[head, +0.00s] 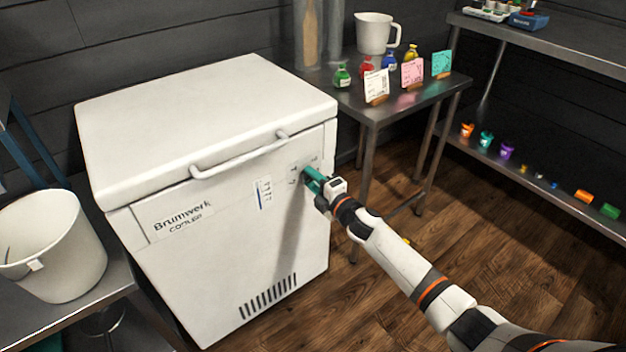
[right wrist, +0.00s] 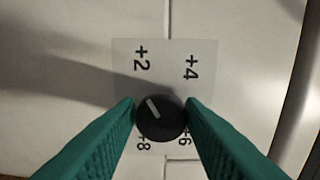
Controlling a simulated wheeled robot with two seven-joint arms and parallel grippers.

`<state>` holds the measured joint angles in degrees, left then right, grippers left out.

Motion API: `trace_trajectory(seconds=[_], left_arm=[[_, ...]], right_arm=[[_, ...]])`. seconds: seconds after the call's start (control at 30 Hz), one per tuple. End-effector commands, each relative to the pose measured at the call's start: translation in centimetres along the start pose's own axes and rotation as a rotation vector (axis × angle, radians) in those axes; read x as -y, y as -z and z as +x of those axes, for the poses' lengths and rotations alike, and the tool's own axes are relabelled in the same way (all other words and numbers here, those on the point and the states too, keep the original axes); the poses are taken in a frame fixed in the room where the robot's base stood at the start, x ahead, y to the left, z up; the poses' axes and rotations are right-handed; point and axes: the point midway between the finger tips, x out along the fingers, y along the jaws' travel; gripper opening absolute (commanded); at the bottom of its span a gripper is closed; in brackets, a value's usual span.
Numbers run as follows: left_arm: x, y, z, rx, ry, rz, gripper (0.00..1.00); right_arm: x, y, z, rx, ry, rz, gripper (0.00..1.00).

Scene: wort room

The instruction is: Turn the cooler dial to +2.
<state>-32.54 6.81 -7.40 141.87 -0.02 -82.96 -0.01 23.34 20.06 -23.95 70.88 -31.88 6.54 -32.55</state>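The white cooler (head: 215,240) stands at the left centre with its lid down. Its dial (right wrist: 161,121) is a round black knob with a white pointer mark, seen in the right wrist view on a pale label plate (right wrist: 165,52). The plate shows +2, +4, +6 and +8. The pointer is tilted up and left, roughly towards the +2. My right gripper (head: 309,177) is at the cooler's front; its teal fingers (right wrist: 161,106) lie against both sides of the dial. In the head view the gripper hides the dial. My left gripper is not in view.
A lid handle (head: 240,160) sticks out above the dial on the cooler's front. A metal table (head: 385,104) with bottles, cards and a white jug (head: 374,33) stands to the right. A white bucket (head: 52,250) is at the left. The wooden floor (head: 480,240) at right is mostly clear.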

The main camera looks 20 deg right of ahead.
Motion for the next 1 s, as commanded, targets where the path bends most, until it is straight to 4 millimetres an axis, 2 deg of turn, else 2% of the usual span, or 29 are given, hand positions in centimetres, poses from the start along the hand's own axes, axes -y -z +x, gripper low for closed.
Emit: trace_trajectory(seconds=[0.03, 0.1, 0.47, 0.63, 0.8, 1.0], left_arm=[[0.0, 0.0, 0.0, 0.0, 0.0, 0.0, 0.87], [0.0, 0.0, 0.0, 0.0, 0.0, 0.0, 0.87], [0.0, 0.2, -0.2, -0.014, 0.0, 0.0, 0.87], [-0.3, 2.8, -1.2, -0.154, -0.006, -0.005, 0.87], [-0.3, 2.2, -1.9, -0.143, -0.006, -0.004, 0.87], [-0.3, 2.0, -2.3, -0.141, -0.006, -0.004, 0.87]], right_arm=[[-0.2, 0.0, -0.1, 0.0, -0.003, 0.0, 0.44], [-0.1, 0.0, 0.0, 0.0, -0.002, 0.0, 0.54], [0.0, 0.0, -0.5, 0.0, 0.0, 0.002, 0.54], [0.1, 0.0, -3.0, 0.0, -0.003, 0.001, 0.54], [0.0, 0.0, -6.9, 0.0, -0.004, 0.002, 0.54], [0.0, 0.0, -10.4, 0.0, -0.002, 0.002, 0.54]])
